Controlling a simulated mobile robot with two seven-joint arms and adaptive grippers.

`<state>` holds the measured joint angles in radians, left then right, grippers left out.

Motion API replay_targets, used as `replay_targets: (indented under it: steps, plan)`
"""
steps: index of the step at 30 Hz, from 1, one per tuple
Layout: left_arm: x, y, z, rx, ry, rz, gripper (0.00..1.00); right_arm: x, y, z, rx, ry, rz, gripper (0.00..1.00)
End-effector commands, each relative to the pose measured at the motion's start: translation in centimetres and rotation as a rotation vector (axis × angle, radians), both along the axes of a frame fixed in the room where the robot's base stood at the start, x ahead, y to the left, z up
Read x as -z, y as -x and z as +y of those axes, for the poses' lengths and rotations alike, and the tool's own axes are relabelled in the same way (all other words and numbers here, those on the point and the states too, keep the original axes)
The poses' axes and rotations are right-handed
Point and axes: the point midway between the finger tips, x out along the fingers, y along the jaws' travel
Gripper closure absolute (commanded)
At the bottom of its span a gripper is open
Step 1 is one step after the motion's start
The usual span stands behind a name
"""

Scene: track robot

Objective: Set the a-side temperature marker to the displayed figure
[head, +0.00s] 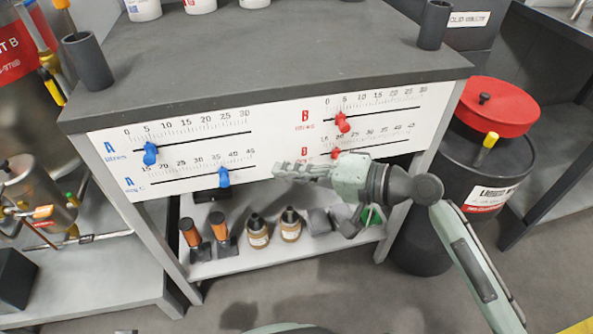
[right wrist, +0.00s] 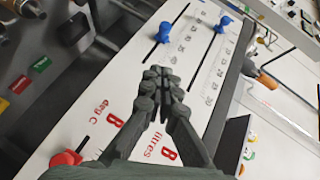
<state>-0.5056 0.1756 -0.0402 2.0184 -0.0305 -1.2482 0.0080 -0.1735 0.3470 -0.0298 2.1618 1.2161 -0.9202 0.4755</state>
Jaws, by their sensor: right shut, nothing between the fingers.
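The A-side temperature marker (head: 223,178) is a blue knob on the lower left slot of the white panel (head: 270,150), between about 35 and 40. It also shows in the right wrist view (right wrist: 163,33). The A-side litres marker (head: 150,154) is blue, on the slot above, near 5. My right gripper (head: 280,171) is shut and empty, in front of the panel, right of the temperature marker and apart from it. Its fingers (right wrist: 165,82) point toward the blue markers in the wrist view. No displayed target figure is readable. My left gripper is not in view.
Red B markers (head: 342,122) sit on the right slots, the lower one partly hidden by my gripper. A shelf (head: 255,262) below holds orange and brown items. A dark drum (head: 470,170) with a red lid stands right. The grey tabletop (head: 270,50) is above the panel.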

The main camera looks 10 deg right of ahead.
Motion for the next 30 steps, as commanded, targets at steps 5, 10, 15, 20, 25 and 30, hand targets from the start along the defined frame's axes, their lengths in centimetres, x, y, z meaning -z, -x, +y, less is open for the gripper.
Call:
replay_targets:
  steps: [5,10,15,20,25,30]
  plan:
    - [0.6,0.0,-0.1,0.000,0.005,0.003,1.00,0.9,-2.5,3.2,-0.001,-0.003,-0.001,1.00]
    - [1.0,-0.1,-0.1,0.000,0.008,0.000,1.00,2.0,-3.1,5.7,-0.001,-0.002,0.003,1.00]
    - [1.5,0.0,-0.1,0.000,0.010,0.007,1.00,2.8,-2.9,7.4,0.000,0.001,0.001,1.00]
    - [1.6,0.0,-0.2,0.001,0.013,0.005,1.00,3.1,-2.8,7.9,0.001,0.003,0.001,1.00]
    - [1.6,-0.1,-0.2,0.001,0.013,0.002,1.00,3.1,-2.8,7.9,0.000,0.004,0.000,1.00]
    - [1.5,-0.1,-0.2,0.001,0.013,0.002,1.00,3.1,-2.7,7.9,-0.001,0.004,0.000,1.00]
